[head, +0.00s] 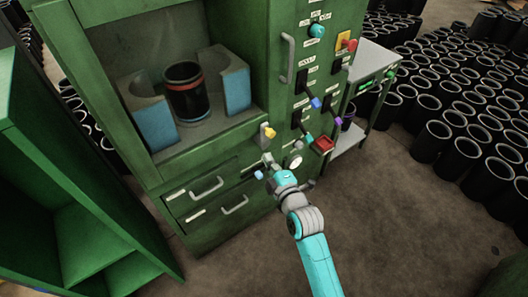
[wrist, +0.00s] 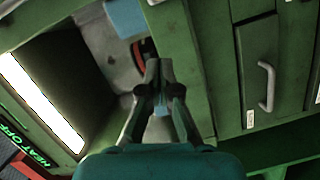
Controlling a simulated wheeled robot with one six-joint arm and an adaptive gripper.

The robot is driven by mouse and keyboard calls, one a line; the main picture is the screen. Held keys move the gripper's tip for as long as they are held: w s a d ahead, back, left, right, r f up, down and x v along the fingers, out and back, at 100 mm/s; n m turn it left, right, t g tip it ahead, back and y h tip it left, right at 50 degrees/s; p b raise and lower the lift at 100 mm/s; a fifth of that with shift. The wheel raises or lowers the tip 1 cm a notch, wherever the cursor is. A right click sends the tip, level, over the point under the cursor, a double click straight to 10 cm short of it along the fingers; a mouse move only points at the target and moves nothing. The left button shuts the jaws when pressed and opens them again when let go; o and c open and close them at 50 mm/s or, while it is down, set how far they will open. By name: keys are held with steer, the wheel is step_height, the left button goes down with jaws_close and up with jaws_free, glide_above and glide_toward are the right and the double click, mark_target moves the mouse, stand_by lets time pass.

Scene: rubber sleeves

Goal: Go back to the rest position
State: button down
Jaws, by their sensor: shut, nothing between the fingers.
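My gripper (head: 268,160) is at the front of the green machine (head: 225,150), beside a yellow-topped knob on its panel. In the wrist view my gripper (wrist: 158,68) has its two fingers together, with nothing held between them. My teal arm reaches up to it from the bottom of the head view. A black sleeve with a red band (head: 187,100) stands upright in the machine's open chamber, between two grey and blue blocks. Part of it shows beyond the fingers in the wrist view. I cannot tell whether the fingers touch the machine.
The control panel (head: 310,95) has several coloured knobs and a red button (head: 323,144). Drawers with handles (head: 207,188) lie below the chamber. A green shelf (head: 60,200) stands at left, a side table (head: 370,65) at right. Many black sleeves (head: 460,155) cover the right floor; bare floor lies front right.

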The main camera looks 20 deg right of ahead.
steer(key=shift+s, duration=0.55)
steer(key=s+f+m+g+h, duration=0.1)
steer(key=s+f+m, duration=0.25)
steer(key=s, duration=0.85)
steer(key=s+f+m, duration=0.3)
steer(key=s+m, duration=0.1)
steer(key=s, duration=0.7)
steer(key=s+r+m, duration=0.3)
steer(key=s+m, duration=0.1)
steer(key=s, duration=0.7)
steer(key=s+r+m+g, duration=0.1)
steer(key=s+r+m, duration=0.3)
steer(key=s, duration=0.7)
steer(key=shift+d+r, duration=0.15)
steer(key=shift+d, duration=0.15)
